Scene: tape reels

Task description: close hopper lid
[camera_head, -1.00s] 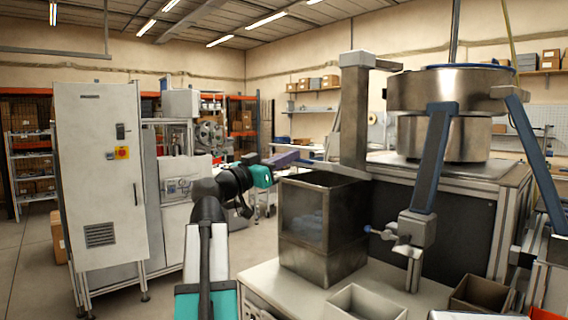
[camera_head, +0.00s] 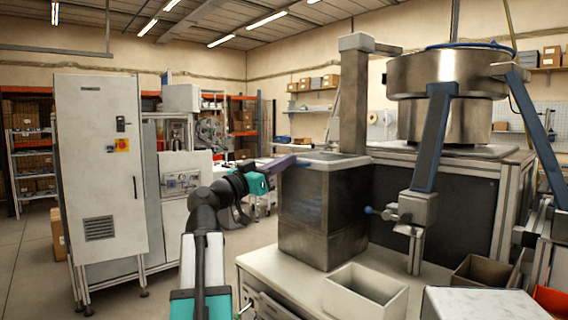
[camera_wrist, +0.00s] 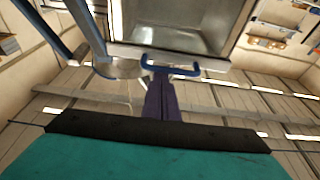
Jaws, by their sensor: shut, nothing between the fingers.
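The hopper (camera_head: 319,218) is a square steel box on the pale bench, seen almost level with its top. A purple-blue tinge shows through its upper front. My gripper (camera_head: 302,162) has slim purple fingers, shut and empty, at the hopper's left top edge. In the wrist view, the shut fingers (camera_wrist: 158,82) point at a blue handle (camera_wrist: 171,68) on the rim of a framed square metal part (camera_wrist: 186,40). The fingertips appear very close to the handle; contact is unclear. I cannot tell the lid's exact angle from these views.
A steel post (camera_head: 354,100) rises behind the hopper. A pale open bin (camera_head: 364,294) and a brown bin (camera_head: 482,271) sit in front. A grey cabinet (camera_head: 100,185) stands left.

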